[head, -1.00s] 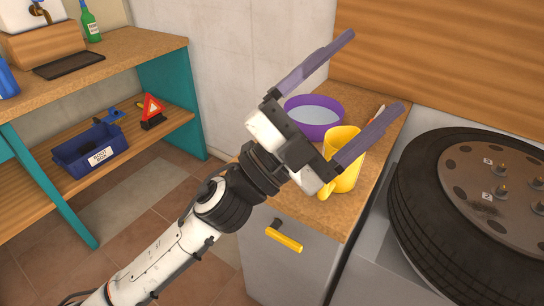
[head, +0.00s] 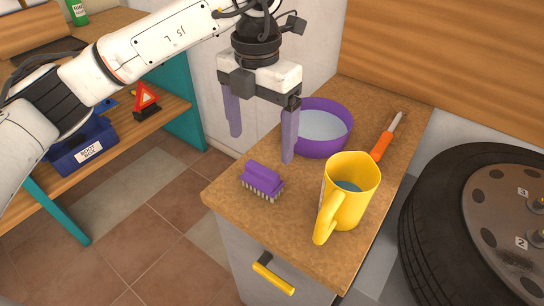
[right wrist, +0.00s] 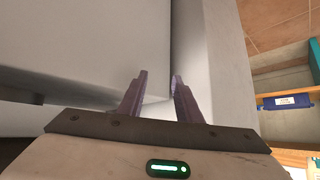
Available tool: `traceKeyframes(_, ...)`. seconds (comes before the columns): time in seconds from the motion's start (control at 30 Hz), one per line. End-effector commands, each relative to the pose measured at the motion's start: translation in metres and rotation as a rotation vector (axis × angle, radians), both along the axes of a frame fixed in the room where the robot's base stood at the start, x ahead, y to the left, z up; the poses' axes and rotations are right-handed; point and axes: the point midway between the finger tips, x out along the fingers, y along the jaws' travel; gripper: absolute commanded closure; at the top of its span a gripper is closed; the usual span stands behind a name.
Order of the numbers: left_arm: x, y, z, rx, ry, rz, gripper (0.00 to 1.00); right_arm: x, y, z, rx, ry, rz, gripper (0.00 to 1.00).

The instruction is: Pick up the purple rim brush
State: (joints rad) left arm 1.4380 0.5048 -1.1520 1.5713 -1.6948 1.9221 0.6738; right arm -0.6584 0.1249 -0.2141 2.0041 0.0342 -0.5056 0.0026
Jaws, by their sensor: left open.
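The purple rim brush (head: 262,181) lies bristles down on the wooden counter top (head: 224,201), near its left edge. My left gripper (head: 262,148) is open and empty, its two purple-grey fingers pointing down. In the head view its fingertips appear just above and behind the brush, apart from it. My right gripper (right wrist: 160,76) shows only in the right wrist view. A gap shows between its fingers, with nothing held, near a pale grey cabinet face.
A yellow mug (head: 351,190) stands right of the brush. A purple bowl (head: 323,128) stands behind, close to the left gripper's right finger. An orange-handled tool (head: 385,140) lies at the back right. A tire (head: 445,210) is at the right.

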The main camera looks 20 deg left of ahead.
Motion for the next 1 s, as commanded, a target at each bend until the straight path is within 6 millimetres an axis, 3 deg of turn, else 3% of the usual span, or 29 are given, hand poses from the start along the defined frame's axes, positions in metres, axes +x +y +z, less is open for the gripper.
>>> traceKeyframes(0.37, -0.001, 0.000, -0.046, 0.003, 0.001, -0.002, 0.16, -0.023, 0.001, -0.015, -0.002, 0.052, 0.003, 0.69)
traceKeyframes(0.57, -0.002, -0.003, -0.061, 0.001, 0.003, -0.002, 0.16, -0.022, 0.001, -0.014, -0.002, 0.050, 0.002, 0.69)
traceKeyframes(0.8, -0.004, -0.006, -0.096, 0.001, 0.004, -0.002, 0.16, -0.015, 0.001, -0.008, 0.000, 0.035, 0.002, 0.69)
traceKeyframes(1.0, -0.004, -0.006, -0.102, 0.000, 0.000, -0.003, 0.16, -0.013, 0.001, -0.007, 0.000, 0.030, 0.001, 0.69)
